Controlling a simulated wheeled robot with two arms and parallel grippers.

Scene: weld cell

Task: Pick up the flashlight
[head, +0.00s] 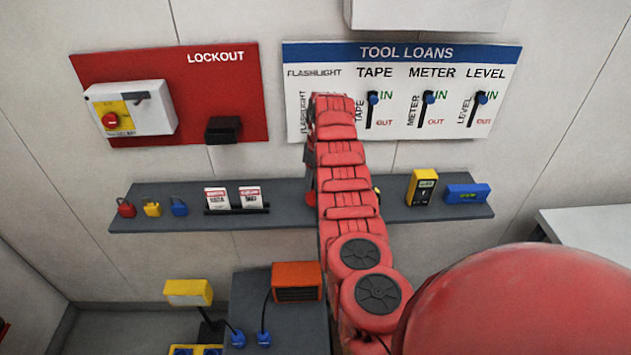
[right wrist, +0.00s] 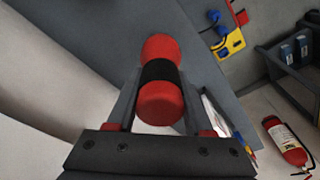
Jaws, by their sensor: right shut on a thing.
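The flashlight (right wrist: 160,104), red with a black band around its middle, is between the two fingers of my right gripper (right wrist: 160,84) in the right wrist view. The fingers are shut on it at its sides. The grey shelf (right wrist: 207,62) shows close behind it; I cannot tell whether the flashlight touches it. In the head view, my right arm reaches to the wall shelf (head: 270,215) and hides most of the gripper and the flashlight. My left gripper is not in view.
The TOOL LOANS board (head: 415,52) hangs above the shelf, partly covered by my arm. A yellow meter (head: 422,187) and a blue level (head: 467,194) stand right of the arm. Padlocks (head: 152,208) and tags (head: 217,198) are at left. An orange heater (head: 296,281) sits below.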

